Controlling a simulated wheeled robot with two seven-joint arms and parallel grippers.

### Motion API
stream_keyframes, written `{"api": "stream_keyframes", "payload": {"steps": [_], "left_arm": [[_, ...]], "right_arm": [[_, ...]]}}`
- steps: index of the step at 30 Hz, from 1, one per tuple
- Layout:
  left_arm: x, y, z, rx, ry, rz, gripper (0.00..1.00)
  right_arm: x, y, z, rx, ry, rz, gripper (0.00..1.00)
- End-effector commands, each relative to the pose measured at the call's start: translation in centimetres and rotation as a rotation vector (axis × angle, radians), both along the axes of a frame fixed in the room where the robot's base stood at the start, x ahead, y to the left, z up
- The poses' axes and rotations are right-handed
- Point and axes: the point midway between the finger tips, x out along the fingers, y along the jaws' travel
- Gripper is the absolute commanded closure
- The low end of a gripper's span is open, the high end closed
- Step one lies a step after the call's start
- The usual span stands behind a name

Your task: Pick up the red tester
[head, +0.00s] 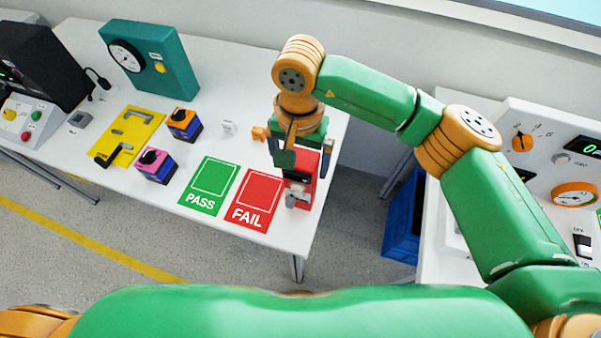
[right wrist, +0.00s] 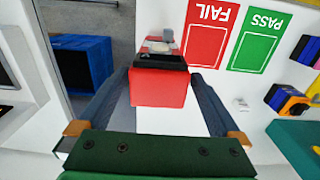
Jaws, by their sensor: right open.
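The red tester (head: 309,165) stands at the right end of the white table, beside the FAIL card, partly hidden by my right gripper (head: 305,158) in the head view. It is a red box with a black part and a grey knob. In the right wrist view the red tester (right wrist: 160,88) lies ahead between the two fingers of my right gripper (right wrist: 159,82). The fingers are open, one on each side of the box; I cannot tell whether they touch it. My left gripper is out of view.
A red FAIL card (head: 258,198) and a green PASS card (head: 210,187) lie left of the tester. Pink (head: 155,164) and orange (head: 184,124) switches stand farther left near a yellow plate (head: 130,136). A blue crate (head: 404,220) is below, right of the table edge.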

Motion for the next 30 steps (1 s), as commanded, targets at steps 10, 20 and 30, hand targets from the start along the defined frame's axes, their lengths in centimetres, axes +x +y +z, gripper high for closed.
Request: {"api": "stream_keyframes", "payload": {"steps": [10,20,30], "left_arm": [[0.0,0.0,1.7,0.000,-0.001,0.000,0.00],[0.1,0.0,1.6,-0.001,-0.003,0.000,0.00],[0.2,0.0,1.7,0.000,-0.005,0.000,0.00]], "right_arm": [[-0.1,-0.2,-3.3,0.001,0.001,-0.001,0.00],[-0.1,-0.2,-3.2,0.001,0.001,-0.001,0.70],[-0.1,-0.2,-3.2,0.002,0.000,-0.001,1.00]]}}
